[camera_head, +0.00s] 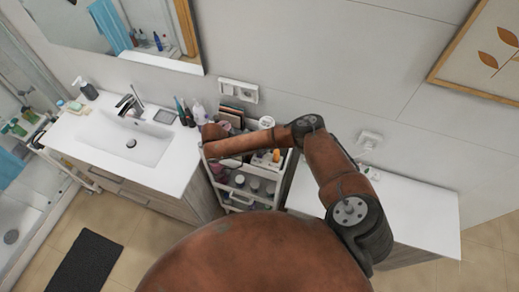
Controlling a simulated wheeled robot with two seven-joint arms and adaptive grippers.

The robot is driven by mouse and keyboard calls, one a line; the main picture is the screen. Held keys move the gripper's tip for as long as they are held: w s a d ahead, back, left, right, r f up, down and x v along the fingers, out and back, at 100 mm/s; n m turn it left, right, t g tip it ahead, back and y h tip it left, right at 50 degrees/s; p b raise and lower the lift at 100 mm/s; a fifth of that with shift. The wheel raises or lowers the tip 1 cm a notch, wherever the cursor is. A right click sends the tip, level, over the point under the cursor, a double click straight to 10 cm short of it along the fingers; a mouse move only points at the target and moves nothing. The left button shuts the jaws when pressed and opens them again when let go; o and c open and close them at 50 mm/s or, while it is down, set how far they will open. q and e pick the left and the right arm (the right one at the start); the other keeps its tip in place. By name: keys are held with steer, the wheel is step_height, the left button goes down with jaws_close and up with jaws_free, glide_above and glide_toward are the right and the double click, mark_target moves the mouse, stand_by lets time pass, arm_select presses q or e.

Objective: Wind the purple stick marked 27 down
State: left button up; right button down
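The cosmetics cart (226,186) stands between the sink cabinet and a white counter, with small items on its top tray and jars on the shelf below. I cannot make out the purple stick marked 27; my arm covers much of the top tray. One of my arms reaches in from the right and lies across the cart's top. No gripper fingers can be made out at its end. My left gripper is not in view.
The white counter (425,205) at the right is mostly bare. The sink (135,140) is at the left, with a dark soap pump (86,90) and several bottles around it. A mirror and wall sockets (238,91) are behind. A dark mat (85,262) lies on the floor.

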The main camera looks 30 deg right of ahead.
steer(key=shift+m+g+y, duration=0.4)
steer(key=shift+m+g, duration=0.6)
steer(key=shift+m, duration=0.5)
steer(key=c, duration=1.9)
jaws_free()
steer(key=shift+c, duration=0.2)
steer(key=v, duration=1.2)
steer(key=shift+w, duration=0.1)
